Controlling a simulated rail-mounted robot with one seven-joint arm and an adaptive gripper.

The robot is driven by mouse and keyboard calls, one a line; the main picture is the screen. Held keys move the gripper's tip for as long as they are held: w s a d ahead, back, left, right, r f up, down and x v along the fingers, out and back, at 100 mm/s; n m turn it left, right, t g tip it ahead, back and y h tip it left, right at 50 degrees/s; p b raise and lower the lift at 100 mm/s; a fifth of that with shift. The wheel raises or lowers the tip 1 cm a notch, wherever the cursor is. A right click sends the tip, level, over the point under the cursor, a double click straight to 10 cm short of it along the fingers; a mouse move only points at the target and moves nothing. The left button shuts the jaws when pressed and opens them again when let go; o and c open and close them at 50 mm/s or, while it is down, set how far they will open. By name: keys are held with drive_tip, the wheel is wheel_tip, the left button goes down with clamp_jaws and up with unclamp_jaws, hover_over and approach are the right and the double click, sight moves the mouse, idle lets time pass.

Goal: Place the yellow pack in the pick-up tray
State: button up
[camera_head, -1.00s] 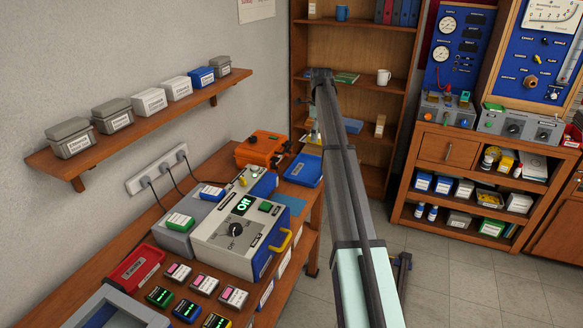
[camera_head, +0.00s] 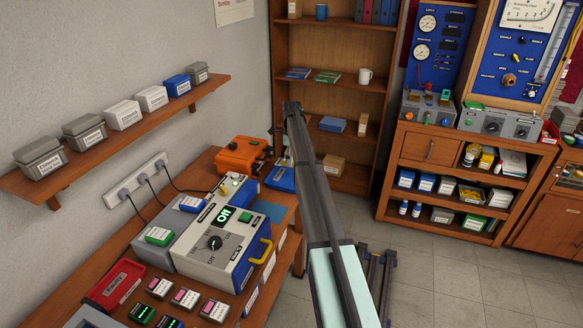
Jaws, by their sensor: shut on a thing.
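My arm reaches away from the camera, and its far end is beside the back shelving. A small dark part of my gripper (camera_head: 275,134) shows just left of the arm's end. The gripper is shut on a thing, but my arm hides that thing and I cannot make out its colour. I cannot make out the yellow pack anywhere. A shallow blue tray (camera_head: 281,180) lies at the far end of the workbench, beside the orange case and partly behind my arm. I cannot tell whether it is the pick-up tray.
A red tray (camera_head: 117,284) and several small packs are nearer. A wooden cabinet (camera_head: 455,151) with stocked shelves stands right. Open floor (camera_head: 440,277) lies between.

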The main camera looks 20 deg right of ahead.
sight(292, 177)
drive_tip(key=shift+f+p, duration=0.85)
drive_tip(key=shift+f, duration=2.45)
drive_tip(key=shift+f, duration=0.15)
drive_tip(key=o, duration=1.3)
wheel_tip(292, 177, up, 12)
drive_tip(key=b, duration=0.4)
drive_tip(key=shift+r, duration=0.2)
